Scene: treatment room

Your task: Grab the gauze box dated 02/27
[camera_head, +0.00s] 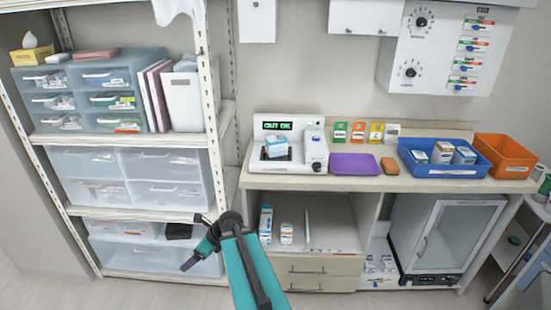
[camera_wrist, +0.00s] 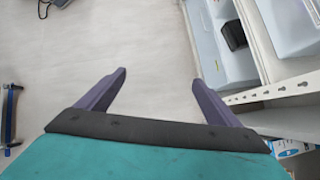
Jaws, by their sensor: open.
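Several small white boxes with coloured print are in the head view, and no date on any of them is readable. One box (camera_head: 276,146) rests tilted on the white device with the green display. A tall box (camera_head: 266,222) and an orange-marked box (camera_head: 286,233) stand in the open compartment under the counter. I cannot tell which is the gauze box. My gripper (camera_wrist: 159,78) is open and empty, pointing at bare floor, left of and apart from the boxes.
The counter also holds a purple tray (camera_head: 354,164), an orange-brown block (camera_head: 390,166) and an orange bin (camera_head: 506,156). A shelf rack with clear drawers (camera_head: 157,162) stands left, close to my arm. A glass-door cabinet (camera_head: 445,235) is lower right. Floor at front left is clear.

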